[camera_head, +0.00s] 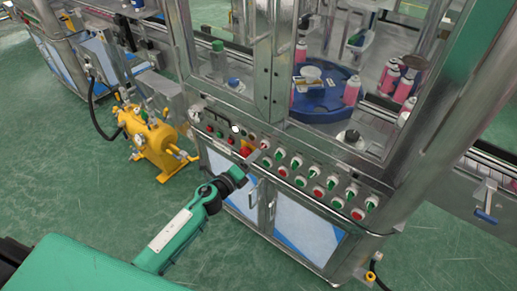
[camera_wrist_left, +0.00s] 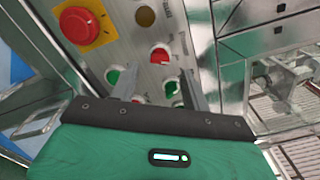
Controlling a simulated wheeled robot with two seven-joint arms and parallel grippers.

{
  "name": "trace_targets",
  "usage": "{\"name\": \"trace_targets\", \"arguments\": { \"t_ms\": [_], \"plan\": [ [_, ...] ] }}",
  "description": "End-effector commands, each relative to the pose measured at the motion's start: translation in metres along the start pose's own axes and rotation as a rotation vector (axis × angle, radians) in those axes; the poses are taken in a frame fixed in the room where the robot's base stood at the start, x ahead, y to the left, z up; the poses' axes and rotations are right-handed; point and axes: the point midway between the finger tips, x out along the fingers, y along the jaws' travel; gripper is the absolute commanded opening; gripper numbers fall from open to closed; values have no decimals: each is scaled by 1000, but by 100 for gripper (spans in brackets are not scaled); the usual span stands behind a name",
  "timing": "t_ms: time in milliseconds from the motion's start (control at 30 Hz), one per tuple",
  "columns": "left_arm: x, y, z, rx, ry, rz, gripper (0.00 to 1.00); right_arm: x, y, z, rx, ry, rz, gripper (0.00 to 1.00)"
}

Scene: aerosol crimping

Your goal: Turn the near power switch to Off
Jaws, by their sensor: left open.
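The control panel (camera_head: 290,172) runs along the machine's front with several red and green knobs and buttons. Which one is the near power switch, and how it is set, I cannot tell, as the labels are too small to read. My left gripper (camera_head: 252,166) is open at the panel's left part, just below the red emergency stop button (camera_head: 246,151). A green knob (camera_wrist_left: 113,76) lies left of the fingers. My right gripper is not in view.
A blue turntable (camera_head: 325,100) with pink cans stands behind the machine frame. A yellow tank (camera_head: 155,145) stands left on the green floor (camera_head: 90,185), which is mostly clear in front.

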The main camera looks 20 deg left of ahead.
Motion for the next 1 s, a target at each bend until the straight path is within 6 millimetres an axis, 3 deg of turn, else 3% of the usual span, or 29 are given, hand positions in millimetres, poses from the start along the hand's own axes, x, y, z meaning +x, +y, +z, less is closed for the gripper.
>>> {"name": "trace_targets", "arguments": {
  "t_ms": [100, 300, 700, 933, 1000],
  "plan": [
    [20, -2, 1, -2, -1, -1, 47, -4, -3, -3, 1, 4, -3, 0],
    [40, 0, 0, -2, -1, 1, 47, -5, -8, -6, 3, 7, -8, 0],
    [46, 0, 0, -1, 0, 0, 47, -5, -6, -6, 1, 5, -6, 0],
    [46, 0, 0, -1, 0, 1, 2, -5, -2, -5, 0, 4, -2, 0],
    [46, 0, 0, -1, 0, 1, 2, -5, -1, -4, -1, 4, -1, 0]
  ]
}}
